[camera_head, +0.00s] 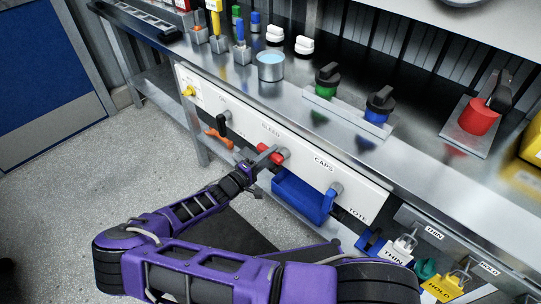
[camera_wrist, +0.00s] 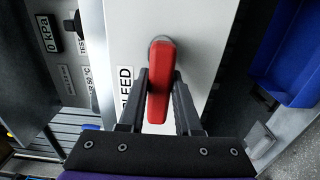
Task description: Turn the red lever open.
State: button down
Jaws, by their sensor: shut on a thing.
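The red lever (camera_head: 274,157) sticks out from the white front panel under the bench, below the BLEED label. In the wrist view the red lever (camera_wrist: 161,70) runs up and down the picture, tilted slightly, from a round grey pivot at its top. My gripper (camera_head: 263,160) reaches the lever from the lower left. In the wrist view my gripper (camera_wrist: 160,90) has one finger on each side of the lever and is shut on it. The fingers hide part of the lever's sides.
A black lever (camera_head: 223,120) is to the left on the same panel, with an orange handle (camera_head: 218,139) below it. Green and blue knobs stand on the bench above. The floor at left is clear.

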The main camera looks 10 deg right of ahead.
dwell(0.4)
jog(key=c, duration=0.6)
grip_release()
jog(key=shift+a, duration=0.1)
jog(key=v, duration=1.7)
jog(key=shift+b, duration=0.3)
jog(key=shift+s+r, duration=0.1)
